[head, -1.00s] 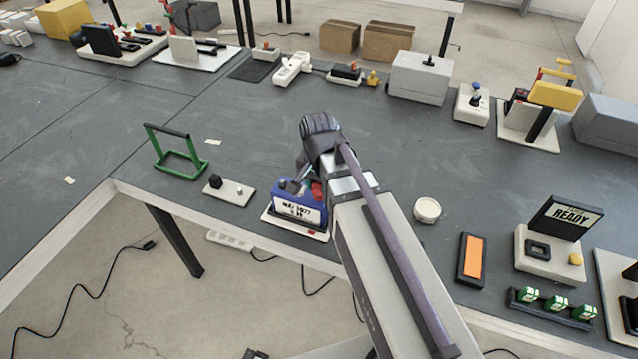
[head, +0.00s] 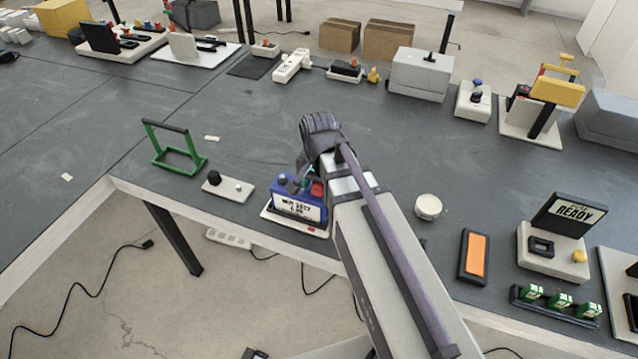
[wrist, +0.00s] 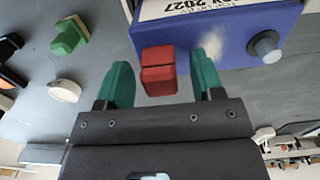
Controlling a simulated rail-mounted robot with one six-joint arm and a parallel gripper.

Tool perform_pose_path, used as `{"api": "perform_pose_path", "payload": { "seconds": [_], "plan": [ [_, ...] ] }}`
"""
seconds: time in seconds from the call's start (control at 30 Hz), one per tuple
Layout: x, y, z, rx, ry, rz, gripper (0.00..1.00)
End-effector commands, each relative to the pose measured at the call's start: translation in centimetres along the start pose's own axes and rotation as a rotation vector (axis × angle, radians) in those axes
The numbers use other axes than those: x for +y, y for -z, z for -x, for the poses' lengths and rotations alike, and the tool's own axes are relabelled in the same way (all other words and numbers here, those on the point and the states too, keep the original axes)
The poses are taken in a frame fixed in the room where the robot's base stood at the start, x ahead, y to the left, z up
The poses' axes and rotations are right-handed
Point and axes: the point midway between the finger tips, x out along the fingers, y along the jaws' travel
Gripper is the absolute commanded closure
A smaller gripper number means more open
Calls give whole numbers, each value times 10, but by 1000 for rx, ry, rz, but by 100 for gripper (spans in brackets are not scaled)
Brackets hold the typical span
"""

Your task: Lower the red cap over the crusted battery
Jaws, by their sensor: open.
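The blue battery (head: 284,204) stands on a white base at the table's front edge, with a white label dated 2027. In the wrist view the battery (wrist: 235,52) fills the upper right, with a grey terminal post (wrist: 265,47) and a pale crusted patch (wrist: 212,40). The red cap (wrist: 158,70) sits between the teal fingers of my gripper (wrist: 160,85). The fingers are open, with a gap on each side of the cap. The red cap also shows in the head view (head: 317,189), beside my arm. My arm partly hides the battery's right side in the head view.
A green frame (head: 175,150) and a white plate with a black knob (head: 228,187) stand to the left. A round white container (head: 428,207) and an orange-faced panel (head: 475,257) stand right of my arm. The table's middle is clear.

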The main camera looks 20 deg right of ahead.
Motion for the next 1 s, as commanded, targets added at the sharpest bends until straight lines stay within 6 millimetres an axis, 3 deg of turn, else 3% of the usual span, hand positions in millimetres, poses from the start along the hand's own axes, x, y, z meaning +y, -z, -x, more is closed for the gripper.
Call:
{"api": "perform_pose_path", "payload": {
  "seconds": [0.27,0.7,1.0],
  "plan": [
    [0,0,8,0,0,0,39],
    [0,0,104,0,0,0,39],
    [0,0,108,0,0,0,39]
  ]
}}
